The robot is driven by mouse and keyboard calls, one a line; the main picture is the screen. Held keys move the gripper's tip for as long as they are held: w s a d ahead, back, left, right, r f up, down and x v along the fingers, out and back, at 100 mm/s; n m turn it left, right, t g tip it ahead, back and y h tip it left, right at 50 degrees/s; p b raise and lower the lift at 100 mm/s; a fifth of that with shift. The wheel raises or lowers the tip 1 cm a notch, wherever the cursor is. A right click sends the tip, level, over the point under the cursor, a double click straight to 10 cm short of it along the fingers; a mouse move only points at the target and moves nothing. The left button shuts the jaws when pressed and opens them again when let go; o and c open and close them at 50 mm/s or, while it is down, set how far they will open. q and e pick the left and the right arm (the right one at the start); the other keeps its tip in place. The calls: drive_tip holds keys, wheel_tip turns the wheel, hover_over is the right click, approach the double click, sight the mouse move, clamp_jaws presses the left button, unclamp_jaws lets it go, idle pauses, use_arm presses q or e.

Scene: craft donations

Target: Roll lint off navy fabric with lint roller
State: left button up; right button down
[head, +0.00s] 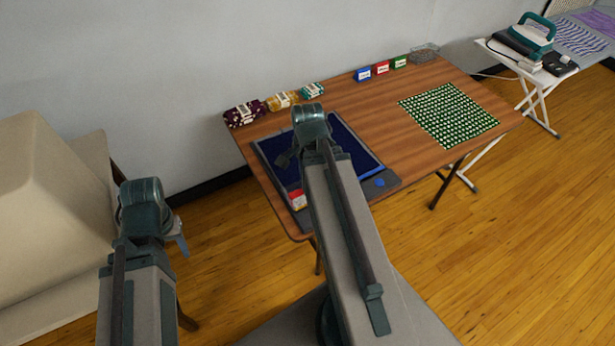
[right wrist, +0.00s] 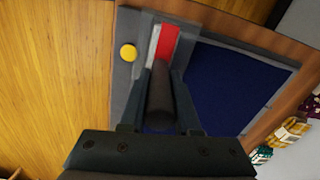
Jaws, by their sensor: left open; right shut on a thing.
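The navy fabric (head: 345,150) lies flat in a grey-edged board on the wooden table; it fills much of the right wrist view (right wrist: 225,85). Lint on it is too small to make out. My right gripper (right wrist: 162,75) is over the board's front left part, shut on a dark cylinder (right wrist: 160,95) that looks like the lint roller's handle. The roller's head cannot be told apart. In the head view my right arm covers part of the fabric. My left gripper (head: 180,238) is open and empty, left of the table and away from the fabric.
A red-and-white item (head: 297,198) sits at the board's front left. A yellow disc (right wrist: 128,53) and a blue one (head: 380,182) mark its front strip. Fabric bundles (head: 283,99) and small boxes (head: 381,68) line the back. A green patterned cloth (head: 448,114) lies right.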

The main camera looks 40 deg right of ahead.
wheel_tip(320, 180, up, 13)
drive_tip(key=p, duration=1.2)
drive_tip(key=shift+r, duration=0.15)
